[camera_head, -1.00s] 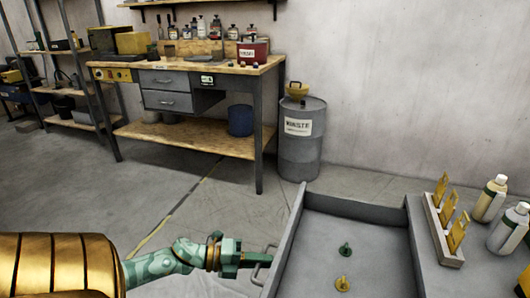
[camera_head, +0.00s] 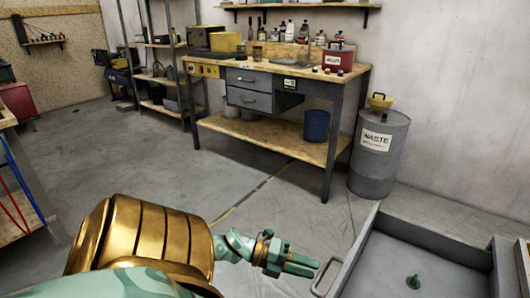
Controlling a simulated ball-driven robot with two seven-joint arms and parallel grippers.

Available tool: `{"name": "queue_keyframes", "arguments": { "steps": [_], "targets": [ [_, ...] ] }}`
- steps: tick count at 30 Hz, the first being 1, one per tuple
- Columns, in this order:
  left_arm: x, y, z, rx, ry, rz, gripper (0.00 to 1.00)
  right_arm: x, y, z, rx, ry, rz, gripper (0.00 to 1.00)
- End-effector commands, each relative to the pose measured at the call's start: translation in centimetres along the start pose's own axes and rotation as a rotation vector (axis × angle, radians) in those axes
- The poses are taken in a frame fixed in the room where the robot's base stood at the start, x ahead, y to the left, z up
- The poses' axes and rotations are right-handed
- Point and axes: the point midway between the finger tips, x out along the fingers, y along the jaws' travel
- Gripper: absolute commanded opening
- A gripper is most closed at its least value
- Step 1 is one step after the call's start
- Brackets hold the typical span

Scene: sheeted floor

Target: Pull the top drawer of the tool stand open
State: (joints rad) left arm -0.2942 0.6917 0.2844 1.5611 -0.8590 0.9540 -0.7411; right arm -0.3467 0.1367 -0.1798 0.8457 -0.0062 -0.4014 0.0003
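The tool stand's grey top drawer (camera_head: 371,240) stands pulled out at the lower right, its inside exposed. A green piece (camera_head: 413,282) lies on its floor. The drawer's bar handle (camera_head: 324,279) sticks out from its left front. My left gripper (camera_head: 304,267) points right, with its fingertips close beside the handle. Two fingers show with a small gap and nothing visible between them. Whether they touch the handle is hard to tell. The stand's body is mostly outside the picture. My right gripper is not in view.
A workbench (camera_head: 270,135) with grey drawers stands at the back. A waste drum (camera_head: 378,160) is behind the tool stand. Shelving and a wood-topped table (camera_head: 8,117) stand to the left. The floor between them is clear.

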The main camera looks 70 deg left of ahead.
Motion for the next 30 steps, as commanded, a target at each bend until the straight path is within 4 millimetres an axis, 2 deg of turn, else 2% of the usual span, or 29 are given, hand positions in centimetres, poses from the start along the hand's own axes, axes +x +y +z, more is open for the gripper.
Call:
{"name": "queue_keyframes", "arguments": {
  "steps": [1,6,12,18,30],
  "targets": [
    [-1.6,-0.5,0.0,0.0,-0.003,0.0,0.34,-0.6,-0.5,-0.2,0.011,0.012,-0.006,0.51],
    [-6.3,-0.4,0.1,0.0,-0.002,0.0,0.34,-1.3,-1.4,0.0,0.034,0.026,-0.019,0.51],
    [-10.2,-0.2,0.0,0.0,-0.001,0.001,0.34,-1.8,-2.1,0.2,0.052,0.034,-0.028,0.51],
    [-11.7,-0.1,0.0,0.0,0.0,0.0,0.34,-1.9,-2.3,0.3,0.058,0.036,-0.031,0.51],
    [-11.8,0.0,0.0,0.0,0.0,0.0,0.34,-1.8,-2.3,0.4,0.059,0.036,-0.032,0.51]
  ]
}}
